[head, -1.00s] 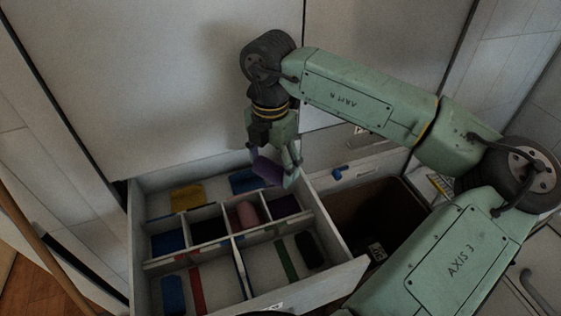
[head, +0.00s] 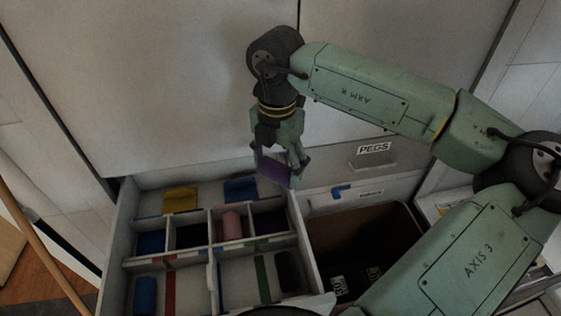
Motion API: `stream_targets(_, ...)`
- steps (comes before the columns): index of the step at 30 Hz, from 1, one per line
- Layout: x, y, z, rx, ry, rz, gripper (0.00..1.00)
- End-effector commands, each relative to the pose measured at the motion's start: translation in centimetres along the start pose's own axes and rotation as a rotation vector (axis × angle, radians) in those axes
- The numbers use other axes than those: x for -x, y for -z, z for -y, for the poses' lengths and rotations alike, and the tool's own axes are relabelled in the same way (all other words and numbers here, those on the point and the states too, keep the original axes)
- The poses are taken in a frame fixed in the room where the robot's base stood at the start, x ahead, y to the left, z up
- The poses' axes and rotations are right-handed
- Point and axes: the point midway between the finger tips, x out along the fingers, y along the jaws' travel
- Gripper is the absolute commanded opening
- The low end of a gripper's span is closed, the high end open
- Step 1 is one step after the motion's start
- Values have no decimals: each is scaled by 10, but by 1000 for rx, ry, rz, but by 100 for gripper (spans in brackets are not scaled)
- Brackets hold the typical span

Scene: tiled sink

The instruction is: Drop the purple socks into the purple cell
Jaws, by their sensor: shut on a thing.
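My gripper (head: 279,166) hangs over the back right corner of an open drawer (head: 309,251), shut on the purple socks (head: 271,168). The socks form a bundle between the fingers, above the drawer's back edge. In the drawer's middle row of cells, the rightmost cell (head: 268,222) has a dark purple-blue inside and lies below and in front of the socks. I cannot tell its exact colour or whether anything lies in it. The cell to its left holds a pink roll (head: 232,224).
Yellow (head: 181,199) and blue (head: 240,189) pieces lie in the back section. A blue roll (head: 145,294) and a black roll (head: 288,271) lie in the front section. Thin dividers separate the cells.

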Motion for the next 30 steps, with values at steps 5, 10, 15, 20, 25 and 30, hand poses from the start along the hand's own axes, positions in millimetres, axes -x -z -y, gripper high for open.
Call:
stream_targets(5,-16,0,0,0,0,-1,43)
stream_targets(10,-37,0,0,0,0,-3,43)
stream_targets(15,-54,0,0,-1,-1,-1,43)
stream_targets(20,-58,0,0,-1,-1,-1,43)
stream_targets(25,-57,0,0,-1,0,0,43)
stream_targets(30,-57,0,0,-1,0,0,81)
